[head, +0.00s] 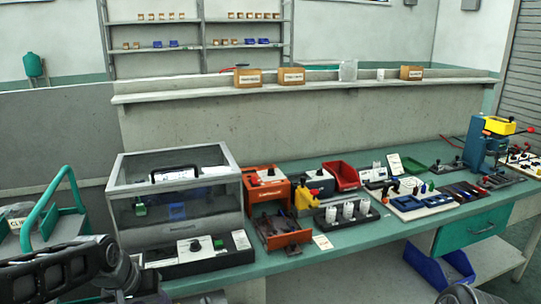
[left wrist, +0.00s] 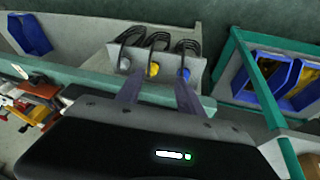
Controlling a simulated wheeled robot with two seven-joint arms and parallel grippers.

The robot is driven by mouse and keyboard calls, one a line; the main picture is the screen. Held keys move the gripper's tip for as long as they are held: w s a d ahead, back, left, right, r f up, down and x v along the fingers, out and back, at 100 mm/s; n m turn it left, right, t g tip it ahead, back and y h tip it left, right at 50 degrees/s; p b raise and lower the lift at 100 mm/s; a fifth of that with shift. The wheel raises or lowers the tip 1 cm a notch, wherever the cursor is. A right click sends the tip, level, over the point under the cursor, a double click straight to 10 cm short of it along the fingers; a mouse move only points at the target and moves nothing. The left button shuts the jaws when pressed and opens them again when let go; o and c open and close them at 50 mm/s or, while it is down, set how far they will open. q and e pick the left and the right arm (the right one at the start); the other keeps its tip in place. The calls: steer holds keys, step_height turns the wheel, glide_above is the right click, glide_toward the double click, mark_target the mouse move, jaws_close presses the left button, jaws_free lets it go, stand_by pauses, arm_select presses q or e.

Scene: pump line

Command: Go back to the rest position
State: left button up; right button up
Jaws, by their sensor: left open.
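My left gripper (left wrist: 158,88) shows in the left wrist view with its two fingers apart and nothing between them. Beyond the fingertips is a grey holder (left wrist: 200,69) with black looped cables and a yellow and a blue plug on it; I cannot tell the exact gap. In the head view my left arm is low at the left, in front of the bench's left end; its fingers are not clear there. Only a small dark part of my right arm shows at the bottom right edge, and my right gripper is not in view.
The green bench (head: 290,266) carries a clear-covered case (head: 226,152), an orange unit (head: 267,190), a red bin (head: 342,174) and a blue press (head: 477,150). A green-handled cart (head: 44,212) stands at the left. A blue bin (head: 436,268) sits under the bench.

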arm_select(q)
steer(key=s+d+f+h+p, duration=0.1)
steer(key=s+d+f, duration=0.1)
steer(key=d+f, duration=0.55)
steer(key=s+d+f+h+p, duration=0.15)
steer(key=d+f, duration=0.35)
steer(key=f, duration=0.6)
steer(key=s+d+f+g+p, duration=0.1)
steer(key=s+d+f, duration=0.1)
steer(key=s, duration=0.5)
steer(key=s+d+f+g, duration=0.1)
steer(key=s+d+f, duration=0.2)
steer(key=s+f, duration=0.2)
steer(key=s+d+f+g+p, duration=0.1)
steer(key=s+d+f, duration=0.1)
steer(key=s, duration=0.6)
steer(key=shift+s+d+f+g+p, duration=0.25)
steer(key=shift+s+f+g+p, duration=0.15)
steer(key=shift+f, duration=0.3)
steer(key=shift+h, duration=0.25)
